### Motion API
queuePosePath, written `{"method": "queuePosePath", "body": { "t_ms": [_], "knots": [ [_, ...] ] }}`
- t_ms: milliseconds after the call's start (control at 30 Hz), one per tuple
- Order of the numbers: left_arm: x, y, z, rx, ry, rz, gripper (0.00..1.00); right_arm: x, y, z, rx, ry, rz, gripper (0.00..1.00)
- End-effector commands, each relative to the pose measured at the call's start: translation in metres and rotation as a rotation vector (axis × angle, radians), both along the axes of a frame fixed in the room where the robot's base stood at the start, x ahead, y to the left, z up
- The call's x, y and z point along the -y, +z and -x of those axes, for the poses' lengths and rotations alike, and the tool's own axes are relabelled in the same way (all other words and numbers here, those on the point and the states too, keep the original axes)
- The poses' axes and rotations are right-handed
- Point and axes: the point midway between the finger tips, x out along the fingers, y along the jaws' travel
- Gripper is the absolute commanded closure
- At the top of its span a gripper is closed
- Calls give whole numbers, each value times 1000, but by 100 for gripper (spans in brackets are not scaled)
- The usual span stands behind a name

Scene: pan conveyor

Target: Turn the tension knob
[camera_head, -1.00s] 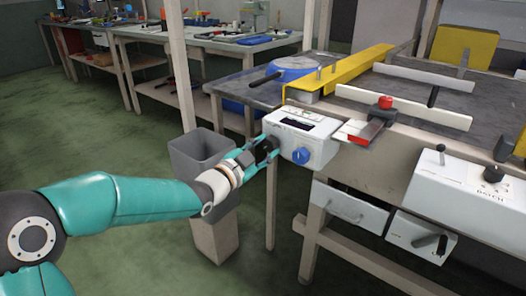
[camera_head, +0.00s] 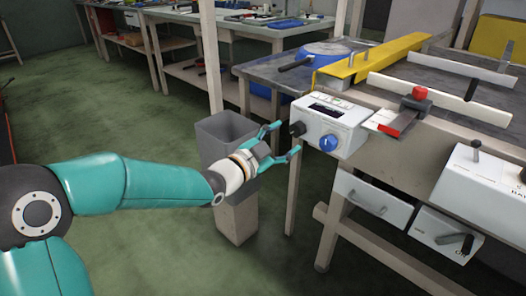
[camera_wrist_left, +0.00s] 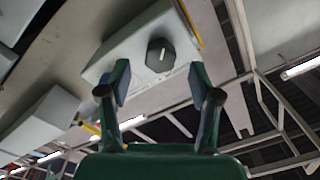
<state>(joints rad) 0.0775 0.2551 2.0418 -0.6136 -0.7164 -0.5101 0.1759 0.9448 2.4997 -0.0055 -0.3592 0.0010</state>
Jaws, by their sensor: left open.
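A white control box (camera_head: 345,119) at the conveyor table's corner carries a black knob (camera_head: 297,128) on its left and a blue knob (camera_head: 328,142) on its right. The labels are too small to read, so I cannot tell which is the tension knob. My left gripper (camera_head: 287,139) is open and empty, just in front of the black knob, fingers pointing towards the box. In the left wrist view the black knob (camera_wrist_left: 160,54) has a white mark and sits ahead of the spread fingers (camera_wrist_left: 158,84), apart from them. My right gripper is out of view.
A grey bin (camera_head: 219,142) stands behind my left wrist, beside the table leg. A red-topped clamp (camera_head: 419,93) and a yellow guide bar (camera_head: 375,57) are on the conveyor table. Another white box (camera_head: 475,190) with a lever is at the right.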

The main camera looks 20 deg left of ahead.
Motion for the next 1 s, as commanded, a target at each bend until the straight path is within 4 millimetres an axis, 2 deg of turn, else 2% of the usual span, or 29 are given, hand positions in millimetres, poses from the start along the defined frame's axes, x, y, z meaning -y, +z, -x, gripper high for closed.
{"method": "queuePosePath", "body": {
  "t_ms": [200, 400, 600, 1000],
  "knots": [
    [-16, 0, 43, 1, 3, -1, 36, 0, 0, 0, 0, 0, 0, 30],
    [-25, -1, 71, 0, 2, 0, 36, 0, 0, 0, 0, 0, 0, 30],
    [-28, -2, 81, -1, 1, 0, 36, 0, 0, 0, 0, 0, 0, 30],
    [-28, -2, 81, 0, 0, 0, 36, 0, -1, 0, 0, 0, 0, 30]
  ]
}}
